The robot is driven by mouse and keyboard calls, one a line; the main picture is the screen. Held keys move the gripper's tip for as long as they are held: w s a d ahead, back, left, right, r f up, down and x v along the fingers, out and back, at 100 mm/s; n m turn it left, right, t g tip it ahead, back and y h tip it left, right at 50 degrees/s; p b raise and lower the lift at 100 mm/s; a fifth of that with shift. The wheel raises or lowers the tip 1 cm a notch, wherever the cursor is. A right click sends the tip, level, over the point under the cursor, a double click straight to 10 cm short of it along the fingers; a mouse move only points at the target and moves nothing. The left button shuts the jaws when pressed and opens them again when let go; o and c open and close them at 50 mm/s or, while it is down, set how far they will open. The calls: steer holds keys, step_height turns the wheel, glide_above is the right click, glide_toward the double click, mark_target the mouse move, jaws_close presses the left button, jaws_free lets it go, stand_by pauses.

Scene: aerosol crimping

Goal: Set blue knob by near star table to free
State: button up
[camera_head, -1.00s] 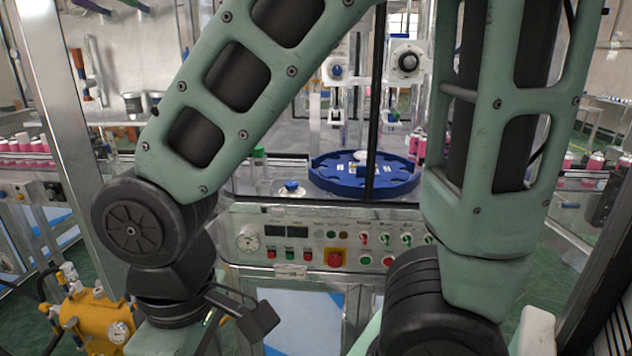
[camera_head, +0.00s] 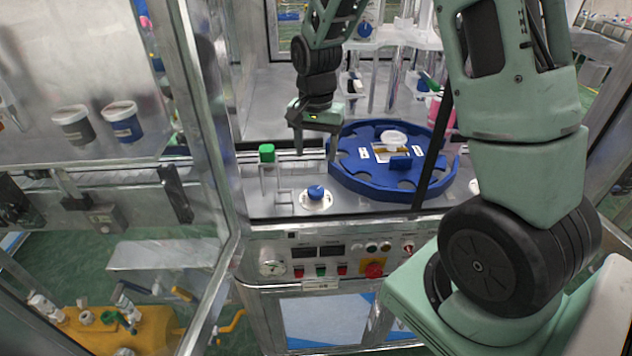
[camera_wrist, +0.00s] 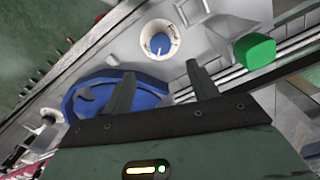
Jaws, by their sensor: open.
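The blue knob (camera_head: 316,192) sits on a white round dial on the grey machine deck, left of and in front of the blue star table (camera_head: 400,192). In the wrist view the knob (camera_wrist: 160,45) shows a pointer mark on its dial, but the dial's lettering is too small to read. My gripper (camera_head: 315,153) is open and empty, pointing down above the deck behind the knob, beside the star table's left rim. In the wrist view the fingertips (camera_wrist: 160,70) are apart, with the knob beyond them and not touched. The star table (camera_wrist: 85,92) is partly hidden by a finger.
A control panel (camera_head: 335,262) is on the machine's front. A metal frame post (camera_head: 205,120) stands at left. Another blue knob (camera_head: 365,30) is higher up behind.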

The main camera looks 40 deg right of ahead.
mark_target(315, 190)
step_height(315, 190, down, 11)
steer(key=shift+a+f+p, duration=0.1)
steer(key=shift+f+p, duration=0.05)
steer(key=shift+p, duration=0.9)
steer(key=c, duration=1)
